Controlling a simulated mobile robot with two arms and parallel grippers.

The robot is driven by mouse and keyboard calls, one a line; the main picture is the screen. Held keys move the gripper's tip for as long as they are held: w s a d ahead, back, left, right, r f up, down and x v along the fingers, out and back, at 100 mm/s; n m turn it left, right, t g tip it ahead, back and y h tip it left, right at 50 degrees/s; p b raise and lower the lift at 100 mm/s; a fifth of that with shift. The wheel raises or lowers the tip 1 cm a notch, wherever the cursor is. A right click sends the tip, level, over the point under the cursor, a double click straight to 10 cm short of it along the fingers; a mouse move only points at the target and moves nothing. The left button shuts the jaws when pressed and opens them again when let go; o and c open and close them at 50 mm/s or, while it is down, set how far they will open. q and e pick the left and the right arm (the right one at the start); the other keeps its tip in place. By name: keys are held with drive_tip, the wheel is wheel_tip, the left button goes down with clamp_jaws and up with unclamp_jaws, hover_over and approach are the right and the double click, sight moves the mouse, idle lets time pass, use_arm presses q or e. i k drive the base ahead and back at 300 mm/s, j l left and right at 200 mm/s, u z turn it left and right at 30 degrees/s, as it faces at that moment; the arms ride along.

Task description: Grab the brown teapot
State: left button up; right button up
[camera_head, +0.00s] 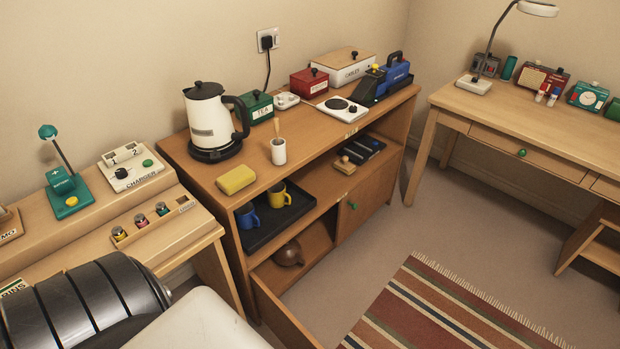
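A brown teapot (289,253) sits low inside the wooden cabinet, in the lower left compartment below the black tray. Only its rounded top and side show clearly. The cabinet door (283,318) below and in front of it stands open. Neither of my grippers can be seen in the head view. A dark ribbed part of mine fills the bottom left corner, with no fingers in sight.
Above the teapot, a black tray (262,238) holds a blue mug (247,217) and a yellow mug (279,196). A white kettle (208,120) stands on the cabinet top. A striped rug (430,310) lies on the floor at right.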

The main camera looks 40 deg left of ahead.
sight(289, 254)
drive_tip(key=i+l+z, duration=0.25)
drive_tip(key=i+l, duration=0.15)
drive_tip(key=l, duration=0.3)
drive_tip(key=i+l+z, duration=0.3)
drive_tip(key=i+l, duration=0.2)
drive_tip(key=l, duration=0.15)
drive_tip(key=i+l+u, duration=0.1)
drive_tip(key=i+u, duration=0.2)
drive_tip(key=i, duration=0.15)
drive_tip(key=i+l+u, duration=0.15)
drive_tip(key=i+u, duration=0.15)
drive_tip(key=i, duration=0.15)
drive_tip(key=i+j+u, duration=0.15)
drive_tip(key=u, duration=0.3)
drive_tip(key=i+u, duration=0.3)
drive_tip(key=u, duration=0.2)
drive_tip(key=i+u, duration=0.25)
drive_tip(key=u, duration=0.2)
drive_tip(key=i+u, duration=0.2)
drive_tip(key=u, duration=0.25)
drive_tip(key=i+l+u, duration=0.2)
drive_tip(key=u, duration=0.3)
